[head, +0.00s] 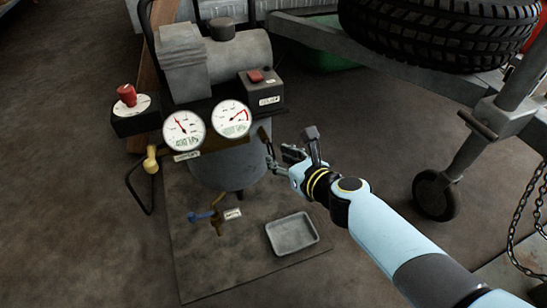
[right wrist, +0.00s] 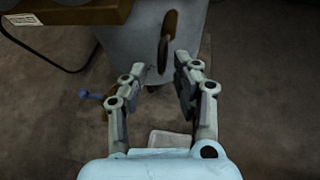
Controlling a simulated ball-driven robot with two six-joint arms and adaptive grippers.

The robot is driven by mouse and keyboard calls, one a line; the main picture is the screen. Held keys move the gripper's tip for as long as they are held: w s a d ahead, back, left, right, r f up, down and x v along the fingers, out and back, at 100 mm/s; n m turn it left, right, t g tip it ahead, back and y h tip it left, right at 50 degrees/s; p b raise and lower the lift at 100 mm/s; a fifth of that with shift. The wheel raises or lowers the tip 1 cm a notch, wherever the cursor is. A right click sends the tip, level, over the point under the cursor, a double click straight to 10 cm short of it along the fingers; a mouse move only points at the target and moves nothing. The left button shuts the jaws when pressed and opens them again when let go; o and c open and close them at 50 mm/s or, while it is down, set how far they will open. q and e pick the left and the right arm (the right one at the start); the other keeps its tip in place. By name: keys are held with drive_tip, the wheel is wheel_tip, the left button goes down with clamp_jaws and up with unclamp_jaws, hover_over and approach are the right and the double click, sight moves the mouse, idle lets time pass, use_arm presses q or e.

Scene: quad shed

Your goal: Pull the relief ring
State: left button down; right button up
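The relief ring (right wrist: 162,53) is a dark ring hanging from a brass fitting (right wrist: 169,27) on the side of the grey tank (right wrist: 130,30). In the head view the brass fitting (head: 264,136) shows at the tank's right side, and the ring is too small to make out clearly. My right gripper (head: 279,158) is beside the tank, just right of and below the fitting. In the right wrist view its two fingers (right wrist: 161,66) are apart, with nothing between them. The ring appears just beyond the fingertips, near the gap; I cannot tell whether they touch. My left gripper is not in view.
Two white gauges (head: 184,130) and a red knob (head: 127,95) are left of the fitting. A switch box (head: 262,91) stands above it. A blue-handled drain valve (head: 203,216) and a metal tray (head: 292,234) are below. A trailer wheel (head: 436,193) stands right.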

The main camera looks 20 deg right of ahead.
sight(274, 152)
drive_tip(key=shift+b+x, duration=0.4)
drive_tip(key=shift+x, duration=1.35)
